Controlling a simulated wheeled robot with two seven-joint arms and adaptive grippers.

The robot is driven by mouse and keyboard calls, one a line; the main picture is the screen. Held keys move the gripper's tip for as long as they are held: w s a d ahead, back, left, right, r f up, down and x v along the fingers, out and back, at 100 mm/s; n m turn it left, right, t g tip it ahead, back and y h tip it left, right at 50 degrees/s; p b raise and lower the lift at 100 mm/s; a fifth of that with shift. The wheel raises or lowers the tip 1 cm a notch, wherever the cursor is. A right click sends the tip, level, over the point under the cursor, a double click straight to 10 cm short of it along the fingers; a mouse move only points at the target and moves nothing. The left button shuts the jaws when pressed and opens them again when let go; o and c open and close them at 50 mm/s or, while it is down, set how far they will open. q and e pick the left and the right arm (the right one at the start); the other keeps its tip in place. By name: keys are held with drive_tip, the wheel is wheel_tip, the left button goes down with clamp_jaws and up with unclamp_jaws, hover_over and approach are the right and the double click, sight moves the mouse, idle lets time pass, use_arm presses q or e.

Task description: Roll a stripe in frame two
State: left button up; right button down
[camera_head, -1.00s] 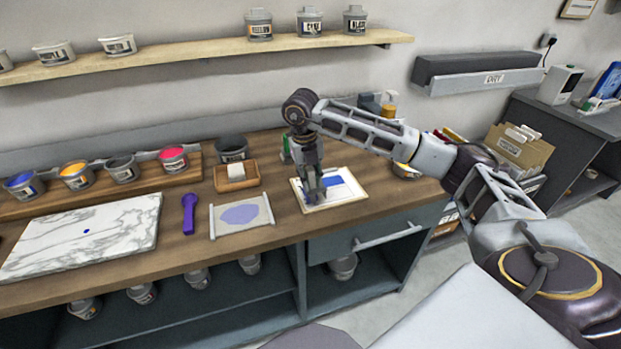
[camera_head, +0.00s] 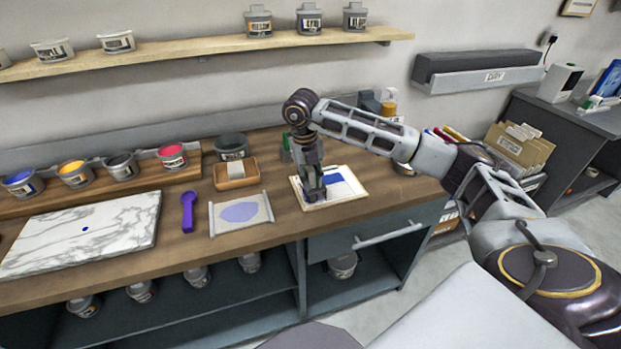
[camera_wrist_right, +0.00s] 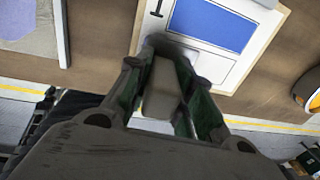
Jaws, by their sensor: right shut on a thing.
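A pale board (camera_head: 298,200) with a white sheet lies on the bench and bears a solid blue patch (camera_head: 345,183). In the right wrist view the blue patch (camera_wrist_right: 212,22) fills a rectangular outline on the sheet. My right gripper (camera_head: 314,192) points down over the board's left part. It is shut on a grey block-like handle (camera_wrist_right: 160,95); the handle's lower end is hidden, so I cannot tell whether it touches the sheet. I cannot read any frame numbers. My left gripper is not in view.
A sheet with a lilac patch (camera_head: 240,212), a purple tool (camera_head: 188,211) and a marble slab (camera_head: 110,233) lie to the left. Ink tubs, including a red one (camera_head: 173,156), line the back. A wooden tray (camera_head: 236,184) stands behind the lilac sheet.

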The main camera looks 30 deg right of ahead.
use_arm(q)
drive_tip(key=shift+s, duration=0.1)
use_arm(e)
drive_tip(key=shift+d, duration=0.15)
drive_tip(key=shift+s+d, duration=0.15)
drive_tip(key=shift+d, duration=0.5)
drive_tip(key=shift+s+d, duration=0.15)
drive_tip(key=shift+d, duration=0.45)
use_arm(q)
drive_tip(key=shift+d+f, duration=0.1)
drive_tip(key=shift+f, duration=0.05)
use_arm(e)
drive_tip(key=shift+d, duration=0.2)
use_arm(q)
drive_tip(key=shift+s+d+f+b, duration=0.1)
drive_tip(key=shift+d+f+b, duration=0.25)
drive_tip(key=shift+b, duration=0.15)
use_arm(e)
drive_tip(key=shift+s+d+f, duration=0.1)
drive_tip(key=shift+s+d, duration=0.1)
drive_tip(key=shift+d, duration=0.45)
drive_tip(key=shift+s+d, duration=0.2)
drive_tip(key=shift+d, duration=0.4)
